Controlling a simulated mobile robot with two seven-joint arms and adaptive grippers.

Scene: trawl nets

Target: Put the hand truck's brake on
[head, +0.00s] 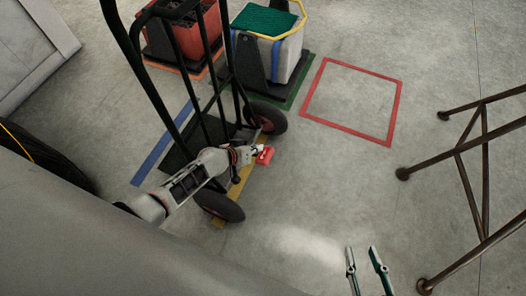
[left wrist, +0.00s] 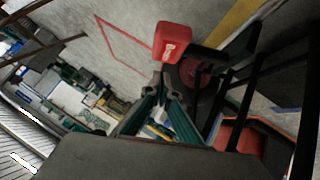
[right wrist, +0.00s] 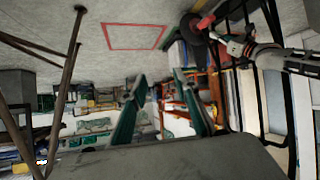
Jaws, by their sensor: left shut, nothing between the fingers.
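The black hand truck (head: 232,85) stands on the floor at the left of the head view, its two wheels (head: 267,117) towards the middle. Its red brake pedal (head: 266,155) sticks out between the wheels. The pedal, with white lettering, is large in the left wrist view (left wrist: 172,40) and small in the right wrist view (right wrist: 205,22). My left gripper (head: 256,150) is shut and empty, right at the pedal; I cannot tell whether they touch. My right gripper (head: 366,266) is open and empty, well away from the truck.
A red crate (head: 185,35) and a white bin with green netting (head: 270,45) stand behind the truck. A red floor square (head: 350,100) is empty. Brown metal trestle legs (head: 470,150) stand at the right. The floor between is clear.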

